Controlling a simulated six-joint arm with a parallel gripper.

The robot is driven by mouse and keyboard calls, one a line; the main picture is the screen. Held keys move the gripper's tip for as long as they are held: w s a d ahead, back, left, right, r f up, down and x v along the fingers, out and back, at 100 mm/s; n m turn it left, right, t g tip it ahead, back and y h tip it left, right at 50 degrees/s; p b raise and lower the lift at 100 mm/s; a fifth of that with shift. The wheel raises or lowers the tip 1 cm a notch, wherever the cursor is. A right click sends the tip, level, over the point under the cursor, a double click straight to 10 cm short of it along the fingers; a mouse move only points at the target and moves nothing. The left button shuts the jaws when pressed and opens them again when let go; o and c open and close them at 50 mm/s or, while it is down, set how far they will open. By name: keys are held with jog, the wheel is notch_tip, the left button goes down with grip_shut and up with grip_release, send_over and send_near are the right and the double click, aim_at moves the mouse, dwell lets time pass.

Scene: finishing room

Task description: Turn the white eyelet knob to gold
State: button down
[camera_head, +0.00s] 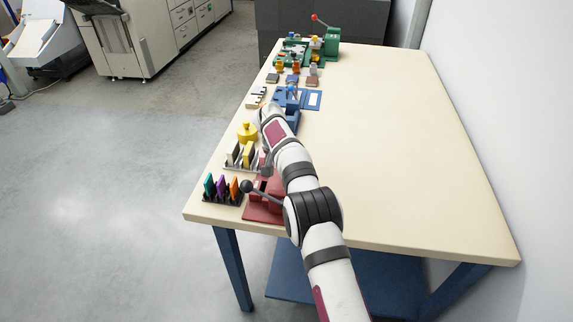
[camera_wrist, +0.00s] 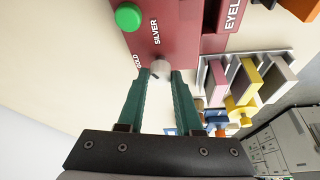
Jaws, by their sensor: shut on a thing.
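The maroon eyelet machine (camera_wrist: 172,28) fills the top of the wrist view, with part of the word EYEL on it. Its small whitish knob (camera_wrist: 161,67) sits between my fingertips, below the SILVER label and beside the GOLD label. My gripper (camera_wrist: 162,73) has two dark green fingers shut on the knob, one on each side. Which label the knob points to cannot be told, since the fingers cover part of it. In the head view the maroon machine (camera_head: 262,207) stands at the near left of the table, and my arm hides its knob.
A green button (camera_wrist: 127,16) is on the same machine face. A rack of pink, yellow and white slabs (camera_wrist: 219,76) stands close by. A rack of coloured pieces (camera_head: 222,190) and a yellow object (camera_head: 247,131) line the table's left edge. The table's right side is clear.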

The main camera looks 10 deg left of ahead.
jog(key=n+y, duration=0.1)
jog(key=n, duration=0.2)
jog(key=n+y, duration=0.1)
jog(key=n, duration=0.1)
jog(key=shift+d+n, duration=0.15)
jog(key=shift+n, duration=0.25)
jog(key=n+y, duration=0.1)
jog(key=n, duration=0.2)
jog(key=n+y, duration=0.1)
jog(key=n, duration=0.1)
jog(key=shift+w+d+n+g, duration=0.1)
jog(key=shift+n+g, duration=0.3)
jog(key=c, duration=0.6)
grip_release()
jog(key=shift+o, duration=0.2)
jog(key=v, duration=1.6)
jog(key=shift+w+d, duration=0.15)
